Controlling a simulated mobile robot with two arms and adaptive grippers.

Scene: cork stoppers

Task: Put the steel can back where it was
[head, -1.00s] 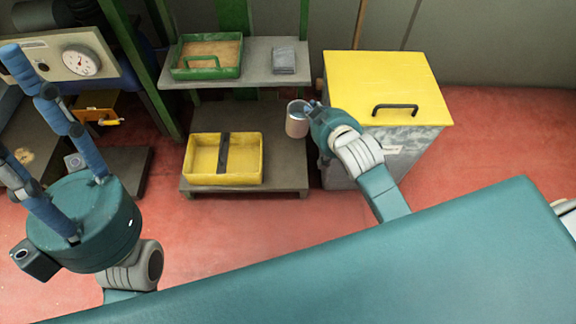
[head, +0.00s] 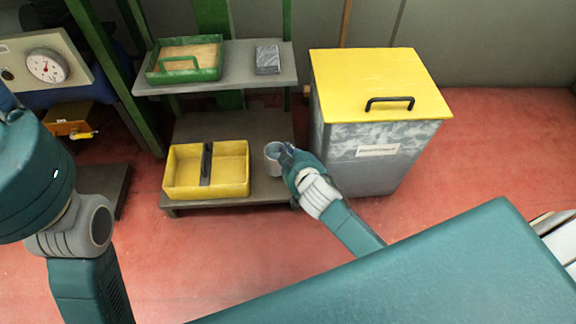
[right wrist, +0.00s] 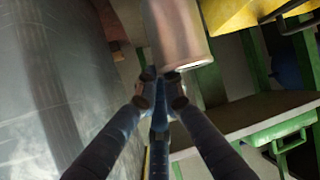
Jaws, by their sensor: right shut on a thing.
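The steel can (head: 273,159) is a small grey metal cylinder, just right of the yellow tray (head: 229,188) at the lower shelf (head: 262,126). My right gripper (head: 286,156) is shut on it. In the right wrist view the can (right wrist: 178,32) shows at the top, with the fingertips of my right gripper (right wrist: 161,82) together at its end. I cannot tell whether the can touches the shelf. My left gripper's palm (head: 30,172) is at the left edge of the head view, and its fingers are almost wholly out of frame.
A grey bin (head: 365,160) with a yellow lid (head: 370,75) stands right of the shelf unit. The upper shelf (head: 236,70) holds a green tray (head: 213,73) and a grey block (head: 267,59). The red floor (head: 200,245) in front is clear.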

